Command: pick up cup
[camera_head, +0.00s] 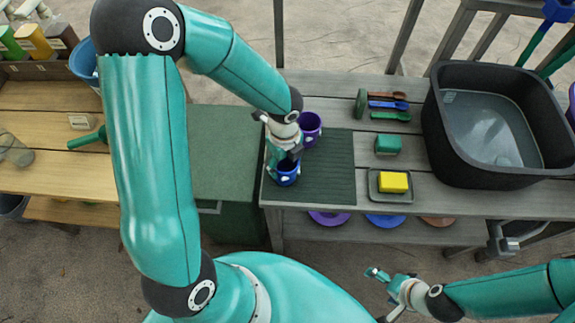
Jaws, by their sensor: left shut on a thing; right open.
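A blue cup (287,177) stands on or just above the left part of a dark ribbed mat (330,170) on the grey bench. My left gripper (284,160) reaches down from above and is shut on the blue cup; its fingers hide part of the rim. A purple cup (311,124) stands behind it, near the mat's far left edge. My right gripper (374,276) is open and empty, low at the right, in front of the bench and apart from everything on it.
A black basin (437,135) stands at the right. A green block (388,144), a yellow sponge (393,182) on a small tray (375,196), and several coloured utensils (388,105) lie between mat and basin. The mat's right part is clear. Coloured plates (328,217) sit on the lower shelf.

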